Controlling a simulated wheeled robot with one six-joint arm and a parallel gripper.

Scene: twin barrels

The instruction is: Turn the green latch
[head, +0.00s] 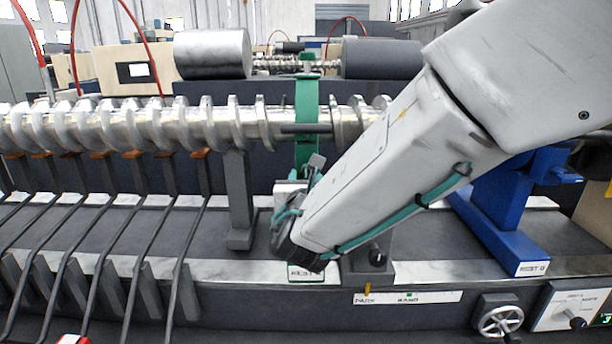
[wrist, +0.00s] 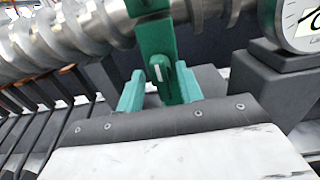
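The green latch part (head: 306,100) is an upright green band around the silver screw, with a dark bar (head: 300,128) across it. In the wrist view the green piece (wrist: 153,38) comes down from the screw, and its lower part with a small white mark shows between my fingers. My gripper (wrist: 159,70) has two teal fingers spread apart, one on each side of that lower part. I cannot tell whether either finger touches it. In the head view my wrist hides the lower end of the green piece and most of the gripper.
The long silver screw (head: 120,125) runs across the machine. Several dark bent rods (head: 90,250) stand at the left. A blue stand (head: 505,205) is behind my arm at the right. A handwheel (head: 500,320) sits at the front right. A round dial (wrist: 300,22) is close at the wrist view's right.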

